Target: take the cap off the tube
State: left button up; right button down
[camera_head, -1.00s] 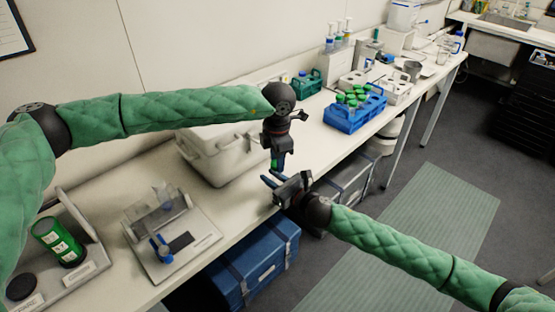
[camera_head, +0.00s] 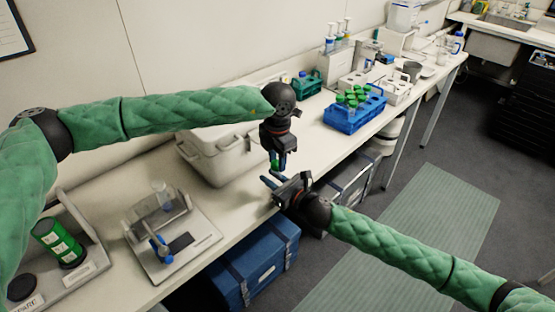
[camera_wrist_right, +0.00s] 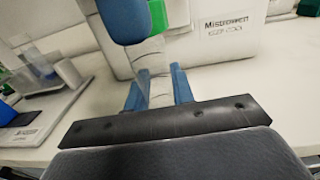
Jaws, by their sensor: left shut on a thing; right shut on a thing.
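My left gripper (camera_head: 278,165) points down above the front of the bench and is shut on a green cap (camera_head: 275,163). The cap (camera_wrist_right: 158,15) also shows at the top of the right wrist view, partly behind a blue finger of the left gripper. My right gripper (camera_head: 268,182) is just below it, coming from the right. In the right wrist view its two blue fingers (camera_wrist_right: 157,90) are shut on a clear tube (camera_wrist_right: 152,62), which stands roughly upright below the cap. Whether the cap and tube still touch cannot be told, as the finger hides part of the join.
A white lidded box (camera_head: 215,160) stands behind the grippers. A blue rack (camera_head: 345,118) with several green-capped tubes is to the right. A small stand (camera_head: 175,240) and a green cylinder (camera_head: 58,243) are at the left. A blue case (camera_head: 250,265) sits below the bench.

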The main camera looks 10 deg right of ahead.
pick_arm(q)
jog(key=shift+r, duration=0.3)
jog(key=shift+r, duration=0.35)
jog(key=shift+r, duration=0.55)
